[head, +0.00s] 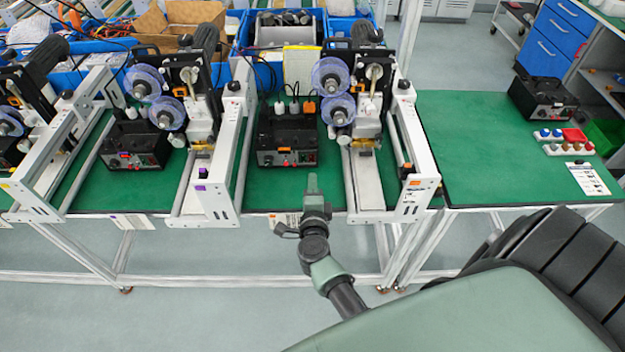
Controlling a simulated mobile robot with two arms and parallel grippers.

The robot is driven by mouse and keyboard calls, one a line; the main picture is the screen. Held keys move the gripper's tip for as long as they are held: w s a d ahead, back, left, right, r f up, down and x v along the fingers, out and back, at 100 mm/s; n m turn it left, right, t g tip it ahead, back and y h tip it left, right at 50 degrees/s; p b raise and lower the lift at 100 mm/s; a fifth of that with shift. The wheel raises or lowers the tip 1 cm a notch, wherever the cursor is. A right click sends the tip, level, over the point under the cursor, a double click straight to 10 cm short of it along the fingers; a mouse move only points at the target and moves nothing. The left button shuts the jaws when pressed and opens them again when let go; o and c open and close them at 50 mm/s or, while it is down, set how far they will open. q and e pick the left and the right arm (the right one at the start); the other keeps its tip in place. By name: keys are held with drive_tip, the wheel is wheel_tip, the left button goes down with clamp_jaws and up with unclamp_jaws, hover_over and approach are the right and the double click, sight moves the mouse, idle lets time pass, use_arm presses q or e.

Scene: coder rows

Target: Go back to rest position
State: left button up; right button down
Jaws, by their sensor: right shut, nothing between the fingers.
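My right gripper (312,184) is at the front edge of the green workbench (470,150), in the middle of the picture. Its fingers are together with nothing between them, and they point away from me toward a black control box (287,142). The gripper appears apart from the box. My right arm reaches up to it from the lower right. My left gripper is not in view.
White-framed coder machines (410,165) with blue reels stand in a row left and centre. At right, a black box (543,98), small coloured parts (552,140) and a white sheet (588,179) lie on mostly bare bench. Open floor (190,310) is in front.

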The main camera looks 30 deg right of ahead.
drive_tip(key=s+a+f+n+g+y+b, duration=0.1)
drive_tip(key=s+a+f+n+y+b, duration=0.25)
drive_tip(key=f, duration=0.75)
drive_tip(key=s+a+f+n+g+y+b, duration=0.1)
drive_tip(key=s+a+f+n+y, duration=0.1)
drive_tip(key=s+a+f+n, duration=0.6)
drive_tip(key=s+a+f+n+g+y+b, duration=0.1)
drive_tip(key=s+f+n+y+b, duration=0.3)
drive_tip(key=f, duration=0.9)
drive_tip(key=s+d+f+n+g, duration=0.1)
drive_tip(key=s+f+n+g, duration=0.2)
drive_tip(key=s+f, duration=0.3)
drive_tip(key=s+d+f+n+g+b, duration=0.1)
drive_tip(key=s+f, duration=0.6)
drive_tip(key=s, duration=0.7)
drive_tip(key=s+d+f+n+g+h+b, duration=0.1)
drive_tip(key=s+f+n+g, duration=0.4)
drive_tip(key=s, duration=0.5)
drive_tip(key=shift+d+f+n+g, duration=0.4)
drive_tip(key=shift+d+f+n, duration=0.45)
drive_tip(key=shift+n, duration=0.3)
